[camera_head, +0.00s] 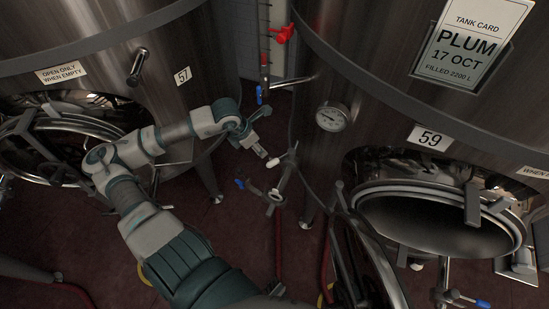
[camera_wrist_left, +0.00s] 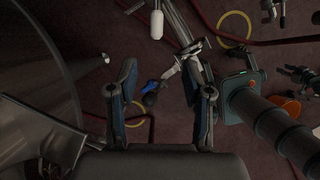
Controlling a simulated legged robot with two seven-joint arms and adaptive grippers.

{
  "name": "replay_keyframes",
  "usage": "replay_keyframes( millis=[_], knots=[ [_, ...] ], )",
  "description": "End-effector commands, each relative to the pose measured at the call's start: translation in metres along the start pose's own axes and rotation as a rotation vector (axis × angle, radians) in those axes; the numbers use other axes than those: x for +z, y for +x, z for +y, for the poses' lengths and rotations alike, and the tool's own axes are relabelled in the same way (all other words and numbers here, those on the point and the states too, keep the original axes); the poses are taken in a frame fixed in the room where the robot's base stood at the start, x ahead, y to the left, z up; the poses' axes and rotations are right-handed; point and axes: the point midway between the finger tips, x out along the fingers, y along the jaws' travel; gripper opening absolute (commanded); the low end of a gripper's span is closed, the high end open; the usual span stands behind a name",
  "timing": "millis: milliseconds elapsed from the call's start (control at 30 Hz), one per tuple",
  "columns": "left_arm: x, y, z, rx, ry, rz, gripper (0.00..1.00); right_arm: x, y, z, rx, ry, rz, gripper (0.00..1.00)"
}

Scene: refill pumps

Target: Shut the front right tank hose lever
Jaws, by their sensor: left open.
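A metal hose valve (camera_head: 274,194) stands out between tanks 57 and 59 in the head view. It carries a blue-tipped lever (camera_head: 239,184) pointing left and has a white-tipped handle (camera_head: 272,162) near it. My left gripper (camera_head: 264,148) is just above the white tip. In the left wrist view the left gripper (camera_wrist_left: 160,68) is open, with its two fingers apart. The blue lever tip (camera_wrist_left: 149,99) shows between the fingers, farther down, and the white tip (camera_wrist_left: 156,24) is beyond them. Nothing appears held. I cannot tell whether a finger touches the valve. My right gripper is not in view.
Tank 59 (camera_head: 400,95) is at right, with an open round hatch (camera_head: 440,232) and another blue lever (camera_head: 482,303) below. Tank 57 (camera_head: 100,55) is at left. A teal-and-grey machine (camera_wrist_left: 240,98) is at right in the wrist view.

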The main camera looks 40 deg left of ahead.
Motion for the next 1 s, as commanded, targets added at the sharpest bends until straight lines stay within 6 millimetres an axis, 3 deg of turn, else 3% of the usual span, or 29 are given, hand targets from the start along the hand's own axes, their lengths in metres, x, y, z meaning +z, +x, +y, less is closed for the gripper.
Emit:
replay_keyframes(
  millis=[33,267,700,1000],
  knots=[
    [-0.003,0.015,0.003,0.002,-0.001,0.007,0.5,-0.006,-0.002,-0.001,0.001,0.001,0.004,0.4],
    [-0.001,0.043,0.005,-0.003,-0.003,-0.001,0.5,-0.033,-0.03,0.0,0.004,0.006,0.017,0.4],
    [0.001,0.132,-0.001,-0.005,-0.004,0.0,0.5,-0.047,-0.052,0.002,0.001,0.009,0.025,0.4],
    [-0.001,0.155,0.003,-0.005,-0.003,-0.002,0.5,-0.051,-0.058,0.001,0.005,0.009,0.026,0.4]
  ],
)
